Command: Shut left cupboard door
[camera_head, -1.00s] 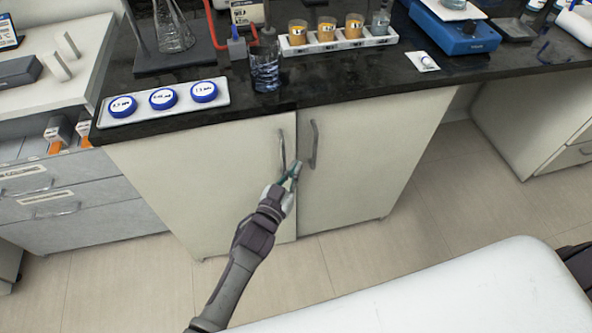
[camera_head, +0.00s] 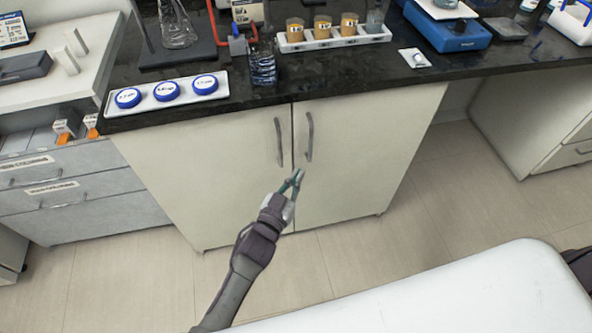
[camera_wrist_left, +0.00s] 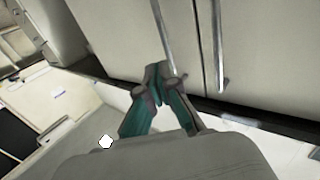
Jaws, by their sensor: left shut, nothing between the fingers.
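The left cupboard door (camera_head: 205,170) is a cream panel under the black worktop. It looks flush with the right door (camera_head: 365,165), with a thin dark seam between them. Its grey handle (camera_head: 279,142) stands near the seam and also shows in the left wrist view (camera_wrist_left: 164,35). My left gripper (camera_head: 298,174) is shut and empty, low in front of the seam and just below the handles. In the left wrist view its green-sided fingers (camera_wrist_left: 160,80) overlap the lower end of the left handle; I cannot tell whether they touch. My right gripper is not in view.
The right door's handle (camera_head: 309,137) is close beside the left one. On the worktop (camera_head: 340,75) stand a tray of blue-lidded dishes (camera_head: 166,92), a glass beaker (camera_head: 263,66) and a rack of orange-filled vials (camera_head: 335,40). Grey drawers (camera_head: 75,190) stand at left. The floor in front is clear.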

